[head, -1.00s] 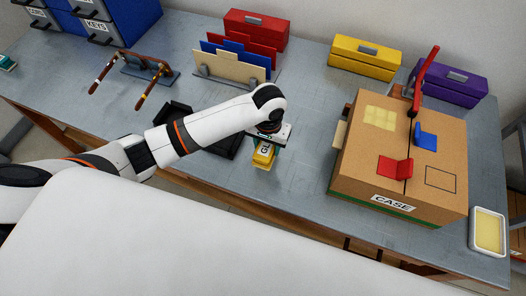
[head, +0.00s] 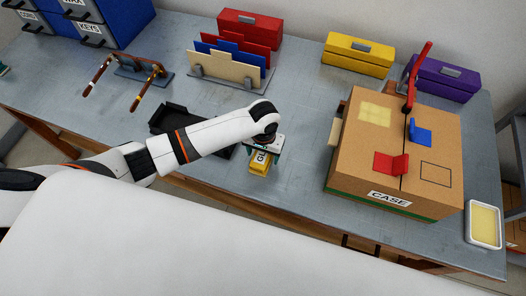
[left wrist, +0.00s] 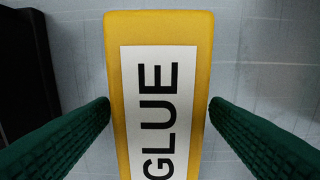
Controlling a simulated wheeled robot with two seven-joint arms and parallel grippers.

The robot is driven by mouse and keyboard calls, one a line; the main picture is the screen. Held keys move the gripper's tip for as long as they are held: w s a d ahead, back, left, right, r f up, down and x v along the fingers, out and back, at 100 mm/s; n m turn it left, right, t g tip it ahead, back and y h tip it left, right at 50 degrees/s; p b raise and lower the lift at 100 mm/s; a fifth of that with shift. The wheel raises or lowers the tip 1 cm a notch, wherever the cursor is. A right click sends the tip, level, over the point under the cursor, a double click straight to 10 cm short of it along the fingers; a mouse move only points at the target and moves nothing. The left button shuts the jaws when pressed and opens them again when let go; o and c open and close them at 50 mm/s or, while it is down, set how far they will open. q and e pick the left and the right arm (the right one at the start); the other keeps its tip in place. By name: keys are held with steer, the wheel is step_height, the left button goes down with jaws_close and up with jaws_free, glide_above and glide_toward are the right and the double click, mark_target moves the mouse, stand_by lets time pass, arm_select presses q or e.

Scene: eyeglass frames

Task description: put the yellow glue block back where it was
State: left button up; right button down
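The yellow glue block (head: 259,168), with a white GLUE label, lies on the grey bench in front of the black tray and left of the case. It fills the middle of the left wrist view (left wrist: 196,30). My left gripper (head: 264,150) is over it, pointing down. In the left wrist view its green fingers (left wrist: 160,108) stand on either side of the block, with only a very narrow gap or none visible at the tips. The gripper hides part of the block in the head view. My right gripper is not in view.
A black tray (head: 168,117) lies behind my left forearm. The cardboard case (head: 345,160) with a red lever stands to the right. An eyeglass frame (head: 155,82) on a stand and a file rack (head: 225,72) are behind. A dish (head: 484,225) is at far right.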

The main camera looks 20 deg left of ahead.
arm_select(q)
steer(key=shift+r, duration=0.1)
step_height(320, 180, up, 12)
stand_by(0.6)
steer(key=shift+d, duration=0.1)
stand_by(0.3)
